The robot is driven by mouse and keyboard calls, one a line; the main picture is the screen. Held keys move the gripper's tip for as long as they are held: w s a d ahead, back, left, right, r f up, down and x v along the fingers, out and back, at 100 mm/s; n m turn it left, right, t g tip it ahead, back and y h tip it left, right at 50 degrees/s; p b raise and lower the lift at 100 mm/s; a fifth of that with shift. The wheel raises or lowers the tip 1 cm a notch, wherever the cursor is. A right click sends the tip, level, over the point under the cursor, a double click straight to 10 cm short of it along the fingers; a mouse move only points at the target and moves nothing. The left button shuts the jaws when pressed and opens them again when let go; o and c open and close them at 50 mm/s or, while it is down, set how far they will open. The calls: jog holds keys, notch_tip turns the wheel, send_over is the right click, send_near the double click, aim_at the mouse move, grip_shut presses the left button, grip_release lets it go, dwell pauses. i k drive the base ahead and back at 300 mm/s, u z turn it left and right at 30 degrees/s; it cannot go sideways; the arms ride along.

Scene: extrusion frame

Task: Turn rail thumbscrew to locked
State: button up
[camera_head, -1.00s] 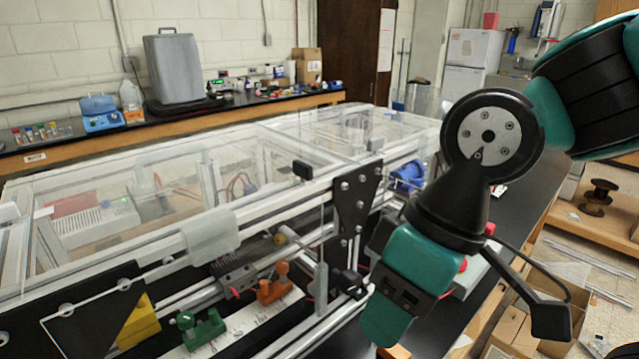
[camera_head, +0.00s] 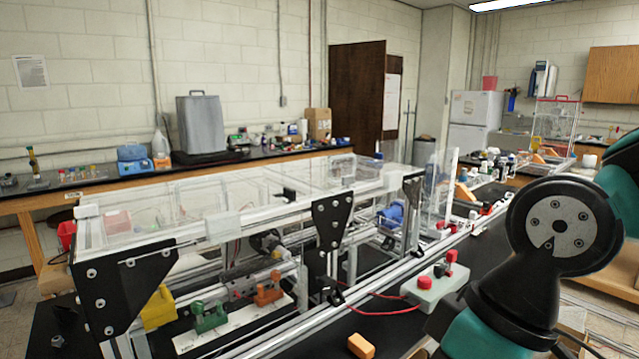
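A white rail with a printed scale (camera_head: 232,326) lies low inside the extrusion frame (camera_head: 285,255), which has clear panels on top. A green clamp-like piece (camera_head: 209,317) and an orange one (camera_head: 268,290) sit on this rail, each with a knob-like top. I cannot tell which of them carries the rail thumbscrew, or whether it is locked; the details are too small. My arm is at the lower right, apart from the rail pieces. My gripper is out of view beyond the picture's lower edge.
A yellow block (camera_head: 159,307) stands left of the green piece. Black plates (camera_head: 330,228) and frame bars border the rail.

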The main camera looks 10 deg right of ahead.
aim_at(290, 194)
jog(key=z, duration=0.65)
jog(key=i, duration=1.15)
jog(key=u, duration=0.4)
